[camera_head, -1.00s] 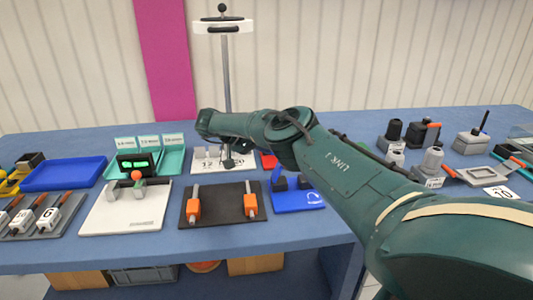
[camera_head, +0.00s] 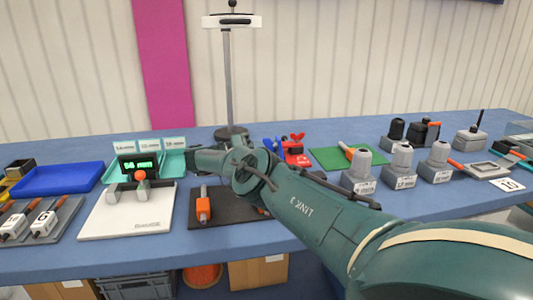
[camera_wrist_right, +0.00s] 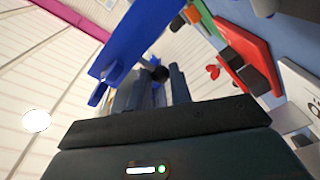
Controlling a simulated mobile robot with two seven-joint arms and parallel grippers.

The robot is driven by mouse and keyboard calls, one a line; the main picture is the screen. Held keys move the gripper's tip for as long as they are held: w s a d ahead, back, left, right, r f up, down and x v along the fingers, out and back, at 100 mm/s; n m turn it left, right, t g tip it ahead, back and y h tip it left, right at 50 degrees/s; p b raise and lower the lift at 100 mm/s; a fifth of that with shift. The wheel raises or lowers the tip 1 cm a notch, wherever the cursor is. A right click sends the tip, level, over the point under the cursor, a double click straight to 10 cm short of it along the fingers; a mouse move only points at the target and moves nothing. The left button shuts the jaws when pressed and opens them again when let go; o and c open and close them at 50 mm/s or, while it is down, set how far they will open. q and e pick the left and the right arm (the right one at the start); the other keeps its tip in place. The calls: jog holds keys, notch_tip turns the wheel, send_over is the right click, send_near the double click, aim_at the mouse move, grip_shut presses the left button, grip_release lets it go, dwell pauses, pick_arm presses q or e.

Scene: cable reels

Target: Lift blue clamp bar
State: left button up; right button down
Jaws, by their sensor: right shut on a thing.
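The blue clamp bar (camera_wrist_right: 137,42) shows large in the right wrist view, a broad blue piece slanting across the top, with a small tab at its lower left. My right gripper (camera_wrist_right: 152,92) is shut on it; its grey fingers reach up to the bar, and a dark round knob shows between them. The exact contact is partly hidden. In the head view my right arm's green links cover most of the gripper; a small blue part shows just beyond the forearm. My left gripper is in neither current view.
A red clamp-like piece (camera_head: 296,152) and a green mat (camera_head: 368,160) lie right of the forearm. Grey labelled blocks (camera_head: 400,170) stand farther right. A white board (camera_head: 120,221), a black mat (camera_head: 235,217) and a blue tray (camera_head: 62,178) lie left. A tall post (camera_head: 228,80) stands behind.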

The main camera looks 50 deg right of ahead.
dwell(0.4)
jog(key=c, duration=1.7)
grip_release()
jog(key=o, duration=0.4)
jog(key=shift+f, duration=0.1)
jog(key=shift+o, duration=0.2)
